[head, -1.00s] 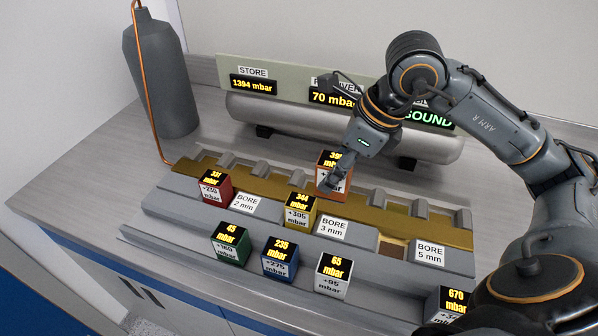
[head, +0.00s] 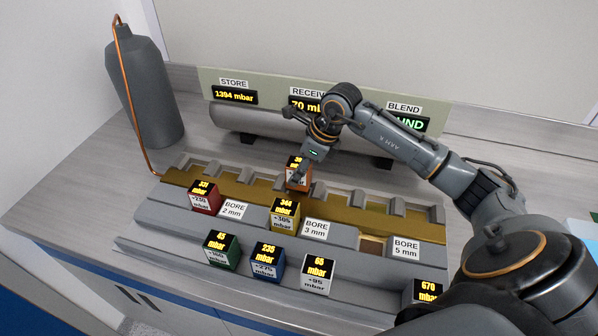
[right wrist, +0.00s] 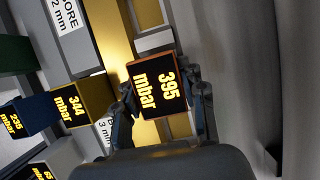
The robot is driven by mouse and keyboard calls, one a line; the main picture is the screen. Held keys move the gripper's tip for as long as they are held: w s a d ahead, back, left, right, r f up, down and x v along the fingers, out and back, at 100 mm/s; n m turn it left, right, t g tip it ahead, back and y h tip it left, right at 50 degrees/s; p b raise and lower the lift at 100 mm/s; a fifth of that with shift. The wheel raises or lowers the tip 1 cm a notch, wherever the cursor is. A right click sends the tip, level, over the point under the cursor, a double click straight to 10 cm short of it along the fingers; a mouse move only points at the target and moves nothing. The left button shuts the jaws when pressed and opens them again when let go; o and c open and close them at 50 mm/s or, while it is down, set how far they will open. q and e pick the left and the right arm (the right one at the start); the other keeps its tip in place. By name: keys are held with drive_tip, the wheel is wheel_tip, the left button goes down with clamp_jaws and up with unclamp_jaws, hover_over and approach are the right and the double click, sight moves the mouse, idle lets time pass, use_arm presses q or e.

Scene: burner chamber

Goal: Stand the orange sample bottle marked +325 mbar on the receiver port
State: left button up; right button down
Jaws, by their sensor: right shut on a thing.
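The orange bottle (head: 302,176) shows 395 mbar on its top display; its front label is mostly hidden by my gripper, so I cannot read it. My right gripper (head: 298,178) is shut on it, at the back edge of the brass rail (head: 345,212), below the receiver sign (head: 305,92). I cannot tell whether the bottle touches the rail. In the right wrist view, the bottle (right wrist: 153,88) sits upright between both fingers (right wrist: 160,100). The receiver display reads 70 mbar, partly hidden by my arm. My left gripper is not in view.
Red (head: 204,197) and yellow (head: 285,213) bottles stand in front of the rail. Green (head: 221,250), blue (head: 267,262) and white (head: 317,273) bottles stand on the front step. A bottle showing 670 (head: 425,291) is partly behind my arm. A grey cylinder (head: 145,95) stands back left.

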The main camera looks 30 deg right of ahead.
drive_tip(key=shift+f+p, duration=0.35)
drive_tip(key=shift+f, duration=0.55)
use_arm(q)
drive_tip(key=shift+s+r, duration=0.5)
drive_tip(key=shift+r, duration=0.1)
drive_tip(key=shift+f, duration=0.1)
use_arm(e)
drive_tip(key=shift+f, duration=0.15)
drive_tip(key=shift+f+b, duration=0.15)
drive_tip(key=shift+b, duration=0.25)
drive_tip(key=c, duration=0.8)
unclamp_jaws()
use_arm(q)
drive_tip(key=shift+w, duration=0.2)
use_arm(e)
drive_tip(key=shift+s, duration=0.1)
